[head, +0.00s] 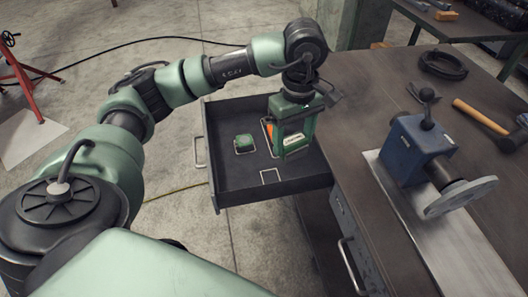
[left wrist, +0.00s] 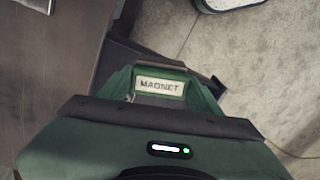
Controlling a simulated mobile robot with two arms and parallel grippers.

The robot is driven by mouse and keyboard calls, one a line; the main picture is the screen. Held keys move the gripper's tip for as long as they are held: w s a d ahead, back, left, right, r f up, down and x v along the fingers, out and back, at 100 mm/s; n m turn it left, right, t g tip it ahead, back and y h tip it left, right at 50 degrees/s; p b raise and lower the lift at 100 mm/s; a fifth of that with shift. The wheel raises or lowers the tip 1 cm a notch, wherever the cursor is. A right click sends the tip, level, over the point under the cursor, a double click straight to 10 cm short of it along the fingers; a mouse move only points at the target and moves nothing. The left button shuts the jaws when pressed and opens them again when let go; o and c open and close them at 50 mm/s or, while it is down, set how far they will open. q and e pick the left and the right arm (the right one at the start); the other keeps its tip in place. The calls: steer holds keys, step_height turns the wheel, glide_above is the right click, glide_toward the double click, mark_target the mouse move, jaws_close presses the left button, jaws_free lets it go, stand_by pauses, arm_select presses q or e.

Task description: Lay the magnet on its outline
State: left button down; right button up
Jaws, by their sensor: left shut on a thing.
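The magnet (head: 293,143) is a green piece with a white label, held low in my left gripper (head: 294,136) over the open drawer. In the left wrist view the label on the magnet (left wrist: 160,87) reads MAGNET, and the piece sits between the fingers. My left gripper is shut on it. A pale bracket-shaped outline (head: 270,177) shows on the drawer floor, in front of the gripper and a little left. I cannot tell whether the magnet touches the floor. My right gripper is not in view.
The dark drawer (head: 235,198) has low walls and holds a green boxy item (head: 244,144) at left. The workbench (head: 345,95) beside it carries a blue vise-like tool (head: 408,150), a hammer (head: 484,117) and a black coil (head: 443,65). The drawer's front left floor is clear.

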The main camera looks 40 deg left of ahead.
arm_select(q)
steer(key=w+a+f+n+b, duration=0.4)
steer(key=a+n, duration=0.4)
steer(key=n, duration=0.6)
glide_toward(271, 180)
steer(key=shift+n, duration=0.4)
step_height(271, 180, down, 4)
steer(key=shift+w+f, duration=0.1)
steer(key=shift+f+b, duration=0.2)
steer(key=shift+b, duration=0.15)
steer(key=shift+c, duration=1.6)
jaws_free()
